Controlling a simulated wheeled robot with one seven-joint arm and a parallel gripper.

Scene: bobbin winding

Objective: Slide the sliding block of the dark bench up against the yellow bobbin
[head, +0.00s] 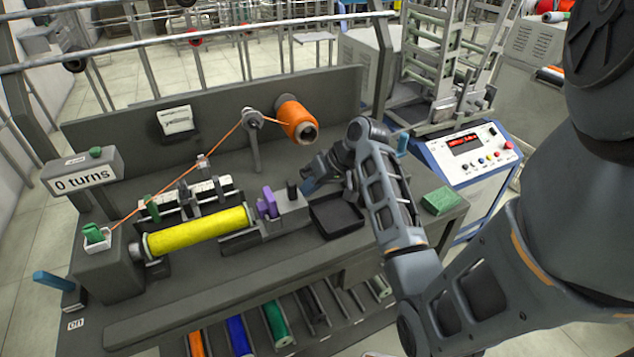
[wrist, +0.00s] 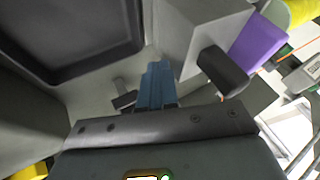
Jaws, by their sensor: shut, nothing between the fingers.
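The yellow bobbin (head: 197,232) lies level along the front of the dark bench (head: 215,290), its left end at the grey headstock. The grey sliding block (head: 290,214) stands at its right end, with a purple piece (head: 268,203) on the bobbin side and a black knob. A narrow space seems to lie between block and bobbin. My gripper (head: 307,187) is shut and empty, its blue fingertips just right of and behind the block. In the wrist view the fingertips (wrist: 157,84) are beside the block (wrist: 203,32); I cannot tell whether they touch it.
A black tray (head: 344,235) sits right of the block, below my wrist. A green pad (head: 440,201) lies at the bench's right end. An orange spool (head: 297,119) feeds thread across to the left. The counter (head: 80,180) reads "0 turns". Several coloured bobbins lie on the shelf below.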

